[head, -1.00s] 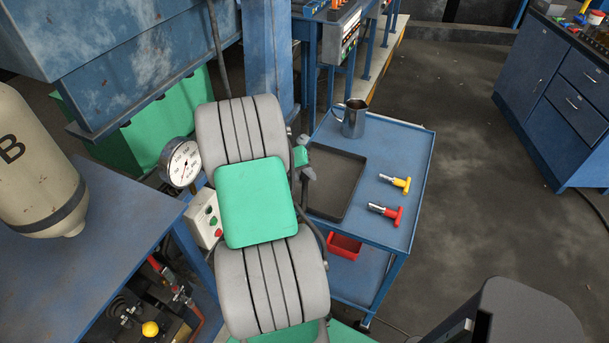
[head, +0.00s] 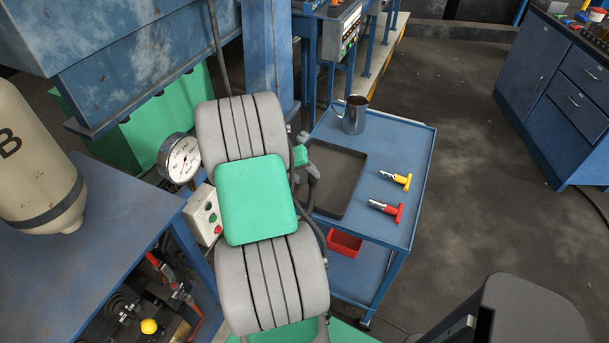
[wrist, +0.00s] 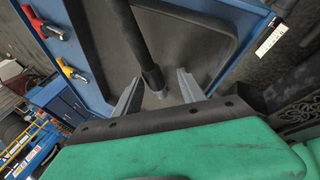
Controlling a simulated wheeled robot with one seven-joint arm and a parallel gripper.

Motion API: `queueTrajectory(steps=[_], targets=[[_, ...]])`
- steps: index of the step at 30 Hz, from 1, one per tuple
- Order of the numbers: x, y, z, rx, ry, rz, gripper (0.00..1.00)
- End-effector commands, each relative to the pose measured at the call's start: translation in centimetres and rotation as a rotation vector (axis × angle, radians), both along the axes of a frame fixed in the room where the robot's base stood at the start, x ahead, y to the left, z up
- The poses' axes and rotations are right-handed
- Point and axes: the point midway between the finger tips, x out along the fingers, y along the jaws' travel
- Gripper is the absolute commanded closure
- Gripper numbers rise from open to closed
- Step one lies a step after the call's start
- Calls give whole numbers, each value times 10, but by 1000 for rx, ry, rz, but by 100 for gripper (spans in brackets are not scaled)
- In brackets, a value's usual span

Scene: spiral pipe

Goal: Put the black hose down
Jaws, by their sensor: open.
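The black hose (wrist: 128,35) shows in the wrist view. It comes down from the top edge over the dark tray (wrist: 185,25), and its metal-tipped end lies between my fingers. My gripper (wrist: 158,78) is open, with a finger on each side of the hose end and a gap to each. In the head view my gripper (head: 309,170) is at the left edge of the tray (head: 341,178), with a short dark piece of hose (head: 312,190) below it. My arm hides part of the hose. I cannot tell if the hose touches the tray.
The tray lies on a blue cart (head: 410,150). A metal mug (head: 353,115) stands behind it. A yellow-handled tool (head: 400,180) and a red-handled tool (head: 392,210) lie right of it. A pressure gauge (head: 180,160) and control box (head: 204,215) are left of my arm.

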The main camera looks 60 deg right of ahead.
Motion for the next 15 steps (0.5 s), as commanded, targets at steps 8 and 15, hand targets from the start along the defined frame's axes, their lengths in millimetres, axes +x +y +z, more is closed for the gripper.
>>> queueTrajectory(steps=[8,15], targets=[[8,10,32,-5,-3,4,52],[23,39,88,-3,-4,3,52]])
